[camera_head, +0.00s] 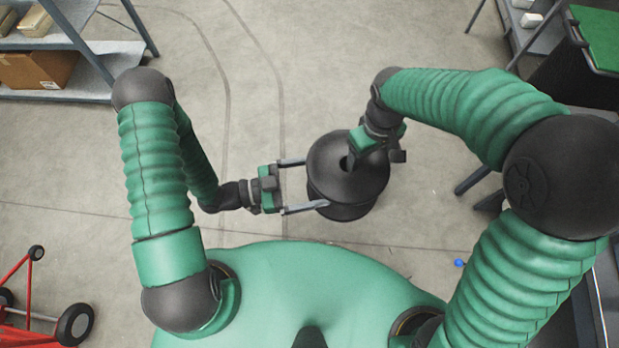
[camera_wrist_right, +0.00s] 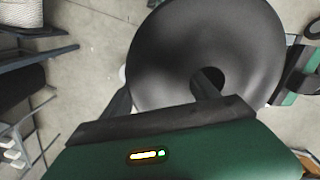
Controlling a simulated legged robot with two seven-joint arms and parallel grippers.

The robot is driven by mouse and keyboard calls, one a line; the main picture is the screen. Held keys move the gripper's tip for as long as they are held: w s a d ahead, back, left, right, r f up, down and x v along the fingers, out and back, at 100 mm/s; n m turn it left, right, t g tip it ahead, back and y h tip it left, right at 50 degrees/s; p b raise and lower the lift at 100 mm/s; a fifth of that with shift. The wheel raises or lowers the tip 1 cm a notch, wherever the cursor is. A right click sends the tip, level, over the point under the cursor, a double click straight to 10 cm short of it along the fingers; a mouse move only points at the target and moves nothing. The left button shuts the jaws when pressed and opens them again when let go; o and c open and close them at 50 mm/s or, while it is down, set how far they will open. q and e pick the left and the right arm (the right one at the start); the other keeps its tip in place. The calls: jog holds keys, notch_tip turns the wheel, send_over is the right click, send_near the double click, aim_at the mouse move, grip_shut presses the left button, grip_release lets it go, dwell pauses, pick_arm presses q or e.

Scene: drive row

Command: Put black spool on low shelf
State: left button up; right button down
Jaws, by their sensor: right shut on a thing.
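The black spool (camera_head: 335,185) is upright in front of my body, its round flange with a centre hole facing up. My right gripper (camera_head: 352,158) is shut on the spool's upper flange, between hole and far right edge; its fingertips are mostly hidden. The spool (camera_wrist_right: 175,50) fills the middle of the right wrist view. My left gripper (camera_head: 308,185) is open at the spool's left side, its two fingers spread and their tips at the spool's edge; I cannot tell if they touch. A low shelf (camera_head: 120,62) stands at the far left.
A cardboard box (camera_head: 38,70) sits on the low shelf. A red wheeled cart (camera_head: 40,305) is at lower left. Another shelf rack (camera_head: 535,38) and a dark bin with a green top (camera_head: 600,35) stand at far right. The floor between is clear.

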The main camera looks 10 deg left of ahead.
aim_at(358, 173)
pick_arm(q)
jog(key=x, duration=1.1)
jog(key=shift+d, duration=0.15)
jog(key=shift+c, duration=0.4)
jog(key=c, duration=1.7)
jog(key=shift+c, duration=1)
pick_arm(e)
jog(key=shift+c, duration=0.7)
grip_release()
jog(key=shift+r, duration=0.1)
